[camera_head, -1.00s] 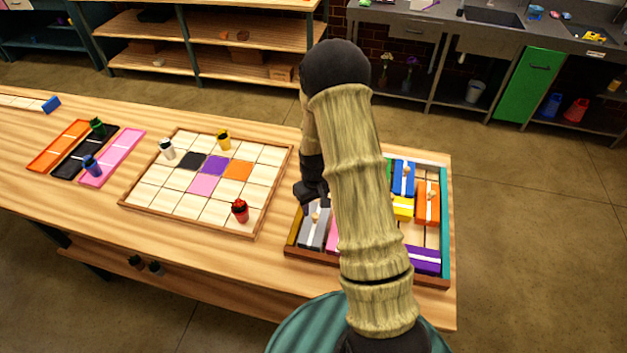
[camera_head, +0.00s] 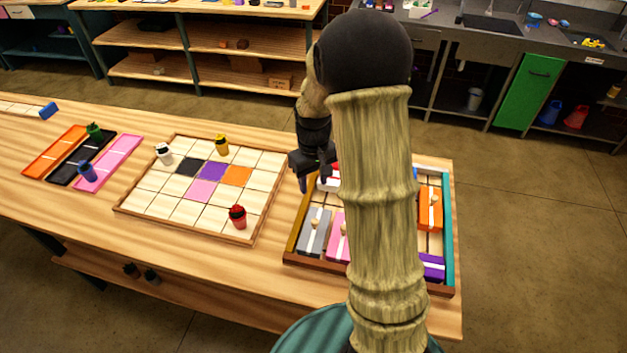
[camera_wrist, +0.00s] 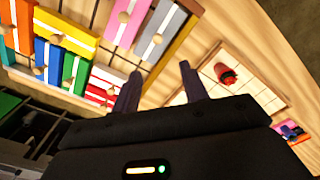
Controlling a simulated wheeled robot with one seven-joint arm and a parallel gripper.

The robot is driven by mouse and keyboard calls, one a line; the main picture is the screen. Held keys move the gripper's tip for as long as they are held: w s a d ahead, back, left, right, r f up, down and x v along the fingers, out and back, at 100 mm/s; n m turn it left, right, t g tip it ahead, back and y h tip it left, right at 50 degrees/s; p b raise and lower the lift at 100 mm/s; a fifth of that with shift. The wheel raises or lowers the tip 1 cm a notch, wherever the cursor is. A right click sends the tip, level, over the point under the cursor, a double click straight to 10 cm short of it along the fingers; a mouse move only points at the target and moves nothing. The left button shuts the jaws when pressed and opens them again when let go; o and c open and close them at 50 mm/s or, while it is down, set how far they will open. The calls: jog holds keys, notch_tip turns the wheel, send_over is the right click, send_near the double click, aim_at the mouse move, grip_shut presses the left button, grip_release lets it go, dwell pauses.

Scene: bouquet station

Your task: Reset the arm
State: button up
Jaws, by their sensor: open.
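My gripper (camera_head: 311,176) is above the left side of the tray of coloured blocks (camera_head: 291,246), apart from the blocks. In the wrist view my gripper (camera_wrist: 158,84) shows two dark fingers spread apart with nothing between them. My bamboo-like arm covers the middle of the tray in the head view. The wrist view shows red, orange, blue, green, pink and grey blocks with round knobs, including a grey block (camera_wrist: 162,31). The grey block (camera_head: 313,232) and a pink block (camera_head: 338,238) lie at the tray's left front.
Left of the tray is a gridded board (camera_head: 185,227) with white (camera_head: 163,153), yellow (camera_head: 221,145) and red (camera_head: 237,217) pots. Bare table lies in front of the board.

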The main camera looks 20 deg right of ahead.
jog(key=shift+a, duration=0.1)
dwell(0.3)
jog(key=s+a+r+m+t, duration=0.1)
jog(key=s+a+r, duration=0.1)
jog(key=s, duration=0.5)
jog(key=s+a+r+m+t+b, duration=0.1)
jog(key=s+a, duration=0.2)
jog(key=s, duration=0.5)
jog(key=shift+s+r+t, duration=0.2)
jog(key=shift+r+t, duration=0.1)
jog(key=shift+r, duration=0.1)
jog(key=shift+c, duration=0.8)
